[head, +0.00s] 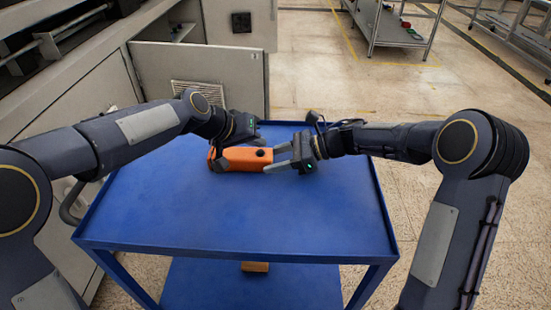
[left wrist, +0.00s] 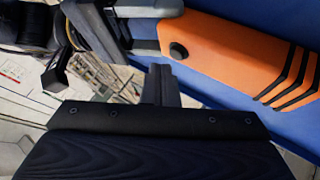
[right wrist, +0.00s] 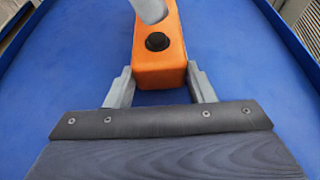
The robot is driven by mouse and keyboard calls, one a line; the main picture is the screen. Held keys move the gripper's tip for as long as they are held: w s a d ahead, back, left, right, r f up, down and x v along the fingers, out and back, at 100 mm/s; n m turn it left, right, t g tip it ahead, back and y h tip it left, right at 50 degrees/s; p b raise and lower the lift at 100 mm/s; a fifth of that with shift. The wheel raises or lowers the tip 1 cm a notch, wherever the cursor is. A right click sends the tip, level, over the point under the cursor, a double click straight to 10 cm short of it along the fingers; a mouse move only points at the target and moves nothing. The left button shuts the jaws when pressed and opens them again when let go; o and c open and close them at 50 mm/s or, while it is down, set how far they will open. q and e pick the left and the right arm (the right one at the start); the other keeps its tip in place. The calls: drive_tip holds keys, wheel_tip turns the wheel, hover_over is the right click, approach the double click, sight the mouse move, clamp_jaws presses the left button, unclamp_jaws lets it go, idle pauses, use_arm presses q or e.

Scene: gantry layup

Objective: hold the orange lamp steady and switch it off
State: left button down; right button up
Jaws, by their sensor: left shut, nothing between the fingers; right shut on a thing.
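The orange lamp (head: 247,157) is a long block with a round black button (right wrist: 157,41) near one end and black stripes farther along. It lies on the blue trolley top (head: 200,220). My right gripper (right wrist: 160,88) is shut on the lamp's button end, one finger on each side. My left gripper (left wrist: 161,75) is shut and empty by the lamp. In the right wrist view its grey fingertip is just beyond the button, with a small gap showing between them. Whether it touches the lamp, and whether the lamp is lit, I cannot tell.
A brown block (head: 255,267) lies on the trolley's lower shelf. A grey machine with an open panel (head: 195,75) stands behind and to the left. A metal rack (head: 390,22) stands at the back right. The front of the trolley top is clear.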

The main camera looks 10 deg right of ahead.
sight(257, 156)
use_arm(q)
drive_tip(key=shift+r, duration=2.95)
use_arm(e)
drive_tip(key=o, duration=1.2)
